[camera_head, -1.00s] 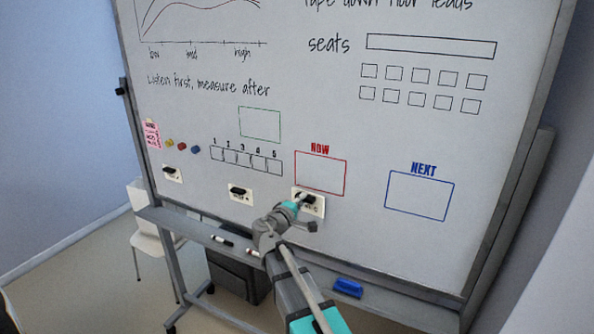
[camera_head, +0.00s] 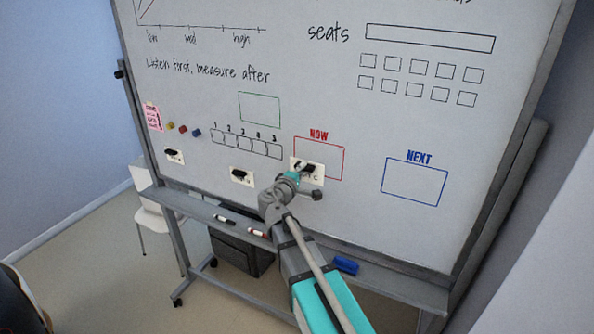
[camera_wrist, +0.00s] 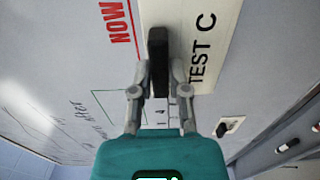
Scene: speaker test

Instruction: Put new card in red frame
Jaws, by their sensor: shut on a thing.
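The new card is a white card labelled TEST C (camera_head: 319,171) with a black handle (camera_wrist: 158,60). My gripper (camera_head: 303,168) is shut on that handle, as the wrist view (camera_wrist: 158,78) also shows. The card is at the whiteboard, over the lower left part of the red frame (camera_head: 343,160) under the word NOW. Its lower edge reaches below the frame, and its left edge is at or slightly past the frame's left side. Whether it touches the board is unclear. The card and my gripper hide the frame's lower left corner.
Two other white cards with black handles, one left of my gripper (camera_head: 234,178) and one farther left (camera_head: 180,160), are on the board. A blue NEXT frame (camera_head: 445,187) is empty to the right. The tray below holds markers (camera_head: 257,233) and a blue eraser (camera_head: 345,266).

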